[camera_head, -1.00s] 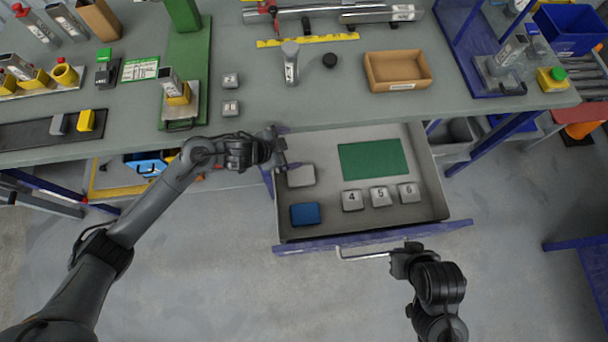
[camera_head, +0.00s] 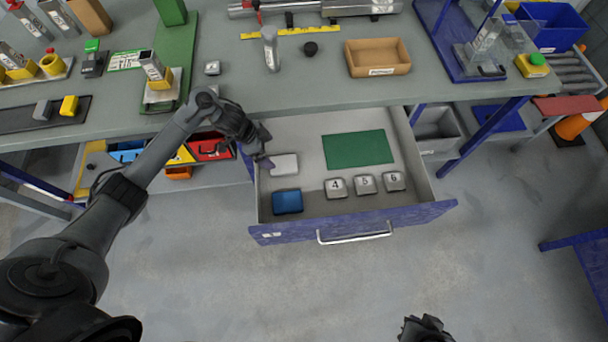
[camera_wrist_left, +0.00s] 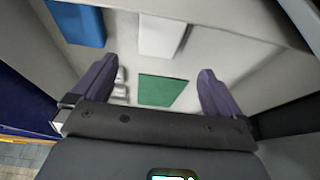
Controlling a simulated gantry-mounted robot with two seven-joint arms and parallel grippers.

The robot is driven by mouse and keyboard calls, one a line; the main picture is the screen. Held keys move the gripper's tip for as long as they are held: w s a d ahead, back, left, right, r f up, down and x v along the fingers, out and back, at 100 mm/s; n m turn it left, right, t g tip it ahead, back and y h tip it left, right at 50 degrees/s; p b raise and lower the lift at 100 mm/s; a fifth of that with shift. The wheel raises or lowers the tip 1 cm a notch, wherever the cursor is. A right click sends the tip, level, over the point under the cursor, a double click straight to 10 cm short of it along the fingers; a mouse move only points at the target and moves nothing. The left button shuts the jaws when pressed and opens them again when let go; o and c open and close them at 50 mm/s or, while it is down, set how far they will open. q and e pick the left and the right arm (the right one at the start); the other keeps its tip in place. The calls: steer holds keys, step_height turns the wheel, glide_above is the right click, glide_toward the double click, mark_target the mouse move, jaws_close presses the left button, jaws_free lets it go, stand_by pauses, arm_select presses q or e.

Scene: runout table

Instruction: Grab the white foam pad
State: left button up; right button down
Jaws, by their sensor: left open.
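The white foam pad (camera_head: 284,165) lies flat in the open drawer, near its left wall and behind a blue pad (camera_head: 287,201). My left gripper (camera_head: 267,148) is open and empty at the drawer's left side, close to the white pad. Its two purple fingers are spread in the left wrist view (camera_wrist_left: 155,80), with nothing between them. My right gripper (camera_head: 426,328) shows only partly at the bottom edge, away from the drawer; its jaws are unclear.
The drawer (camera_head: 440,207) also holds a green mat (camera_head: 358,149) and grey blocks marked 4, 5 and 6 (camera_head: 364,184). The workbench top (camera_head: 300,88) overhangs behind it, with a cardboard tray (camera_head: 377,58) on it. The floor in front is clear.

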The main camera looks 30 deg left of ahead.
arm_select(q)
steer(key=b, duration=0.2)
glide_above(282, 164)
steer(key=s+a, duration=0.1)
steer(key=a, duration=0.1)
step_height(282, 164, down, 5)
steer(key=shift+d+f, duration=0.15)
steer(key=shift+f, duration=0.05)
steer(key=b+x, duration=0.2)
steer(key=x, duration=0.3)
steer(key=shift+s, duration=0.2)
steer(key=shift+d+f, duration=0.1)
steer(key=shift+f, duration=0.25)
steer(key=c, duration=0.9)
